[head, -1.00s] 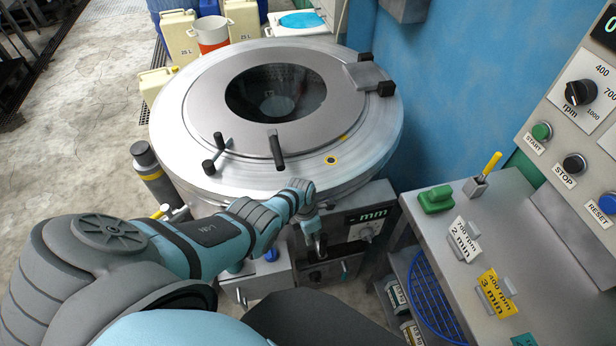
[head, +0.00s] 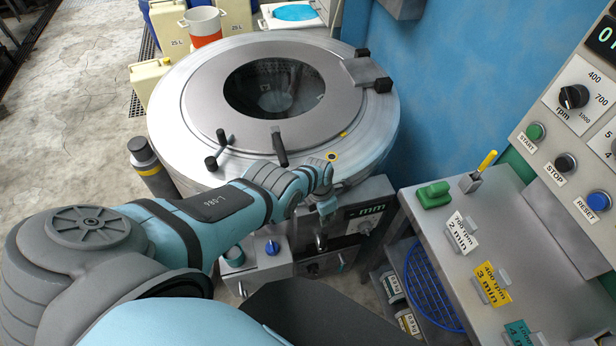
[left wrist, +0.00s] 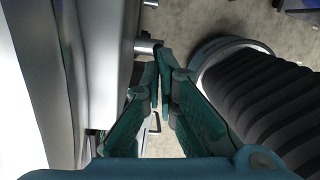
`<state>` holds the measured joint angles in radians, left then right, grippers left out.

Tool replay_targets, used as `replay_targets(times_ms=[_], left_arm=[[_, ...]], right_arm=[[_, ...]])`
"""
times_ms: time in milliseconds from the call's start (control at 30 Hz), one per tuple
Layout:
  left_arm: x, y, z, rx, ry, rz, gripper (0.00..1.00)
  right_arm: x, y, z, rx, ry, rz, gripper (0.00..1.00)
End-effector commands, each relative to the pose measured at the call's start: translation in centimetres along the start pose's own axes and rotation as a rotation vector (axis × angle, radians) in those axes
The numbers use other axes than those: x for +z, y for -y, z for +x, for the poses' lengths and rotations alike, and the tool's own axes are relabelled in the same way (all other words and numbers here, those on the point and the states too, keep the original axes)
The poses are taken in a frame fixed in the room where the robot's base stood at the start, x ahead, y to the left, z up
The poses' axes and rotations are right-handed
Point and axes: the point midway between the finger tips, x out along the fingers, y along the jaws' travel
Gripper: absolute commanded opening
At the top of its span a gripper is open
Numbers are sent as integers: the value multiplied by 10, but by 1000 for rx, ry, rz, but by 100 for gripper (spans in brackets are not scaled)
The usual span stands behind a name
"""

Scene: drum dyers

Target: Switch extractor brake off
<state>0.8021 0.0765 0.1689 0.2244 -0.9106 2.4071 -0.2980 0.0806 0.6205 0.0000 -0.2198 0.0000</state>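The extractor (head: 190,125) is a round steel drum with a dark window in its lid. I cannot tell which fitting is its brake. A front panel (head: 357,228) marked "mm" is below the drum's rim, with a small dark handle (head: 319,241) beside it. My left gripper (head: 325,207) is at the drum's front, close above that handle, its fingers partly hidden. In the left wrist view, my left gripper (left wrist: 161,65) has its fingertips together, just beside a short metal peg (left wrist: 146,47) with a dark end. No held thing shows. My right gripper is out of view.
A box with a blue knob (head: 272,247) stands left of the panel. At right, a steel bench (head: 520,225) carries a green block (head: 434,195) and rpm cards, below START, STOP and RESET buttons. A dark ribbed hose-like part (left wrist: 260,95) fills the wrist view's right.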

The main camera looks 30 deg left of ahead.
Motion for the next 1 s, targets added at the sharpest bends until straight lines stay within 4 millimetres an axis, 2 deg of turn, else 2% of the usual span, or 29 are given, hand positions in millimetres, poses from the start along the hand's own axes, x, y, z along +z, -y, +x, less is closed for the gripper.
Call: replay_targets(times_ms=[33, 200, 567, 800, 867, 933, 967, 1000], left_arm=[[-4, 1, -16, -8, -13, -4, 0], [-5, -7, -39, -20, -14, -12, 0], [-20, -19, -39, -39, -6, -11, 0], [-18, -16, -39, -40, -9, -3, 0], [-21, -14, -33, -36, -14, 25, 0], [-38, -8, -14, -23, -29, 135, 0], [-50, -4, -1, -16, -38, 212, 0], [-70, 3, 21, -2, -53, 348, 0]], right_arm=[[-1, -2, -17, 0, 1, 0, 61], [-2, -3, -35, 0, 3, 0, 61], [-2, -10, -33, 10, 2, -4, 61], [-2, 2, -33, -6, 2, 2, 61], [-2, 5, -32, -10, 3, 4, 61], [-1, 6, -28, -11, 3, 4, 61], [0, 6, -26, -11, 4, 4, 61], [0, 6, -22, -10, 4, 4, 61]])
